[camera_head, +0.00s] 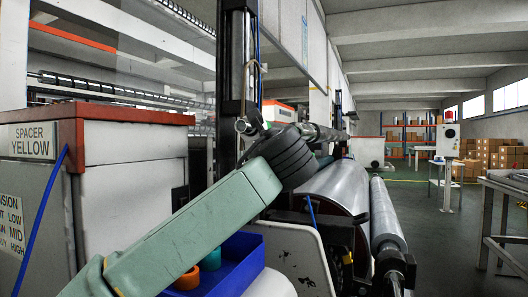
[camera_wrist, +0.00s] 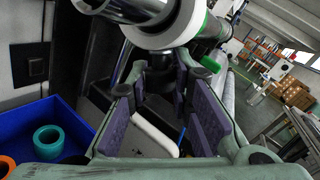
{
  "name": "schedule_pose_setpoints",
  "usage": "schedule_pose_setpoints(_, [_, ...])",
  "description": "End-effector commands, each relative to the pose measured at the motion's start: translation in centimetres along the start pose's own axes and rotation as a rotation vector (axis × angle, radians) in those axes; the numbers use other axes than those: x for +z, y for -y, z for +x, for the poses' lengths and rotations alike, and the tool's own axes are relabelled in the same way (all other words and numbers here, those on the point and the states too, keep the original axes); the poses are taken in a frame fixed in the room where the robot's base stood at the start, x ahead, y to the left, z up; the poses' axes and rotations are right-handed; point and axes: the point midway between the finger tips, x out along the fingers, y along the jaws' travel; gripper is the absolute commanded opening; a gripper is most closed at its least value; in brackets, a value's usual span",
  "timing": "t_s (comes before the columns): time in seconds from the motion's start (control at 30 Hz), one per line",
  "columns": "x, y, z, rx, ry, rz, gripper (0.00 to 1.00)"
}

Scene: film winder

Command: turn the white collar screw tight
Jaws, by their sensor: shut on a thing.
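The white collar (camera_wrist: 183,27) sits around the horizontal shaft (camera_wrist: 140,10) at the top of the wrist view. Its screw (camera_wrist: 160,60) points down from the collar and is largely hidden between my fingertips. My gripper (camera_wrist: 158,78) is just below the collar, with a purple-padded finger on each side. It is shut on the screw, with the fingers still well apart along their lengths. In the head view my own arm hides the collar, the screw and my fingertips. I cannot tell how far the screw is in.
A green ring (camera_wrist: 210,27) sits farther along the shaft. A blue tray (camera_head: 240,262) with an orange ring (camera_head: 187,280) and a teal ring (camera_head: 211,259) is at lower left. A large film roll (camera_head: 335,188) lies beyond. The cabinet (camera_head: 130,150) stands at left.

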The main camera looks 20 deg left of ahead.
Motion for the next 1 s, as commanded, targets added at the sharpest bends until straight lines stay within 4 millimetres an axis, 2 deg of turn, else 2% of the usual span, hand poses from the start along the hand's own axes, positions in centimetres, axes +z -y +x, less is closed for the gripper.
schedule_pose_setpoints(0.27, [-0.15, -0.01, 0.00, 0.026, 0.000, 0.006, 0.00])
schedule_pose_setpoints(0.47, [-0.36, 0.05, -0.05, 0.115, 0.001, 0.028, 0.00])
schedule_pose_setpoints(1.0, [0.35, 0.47, 0.02, 0.585, -0.003, 0.140, 0.00])
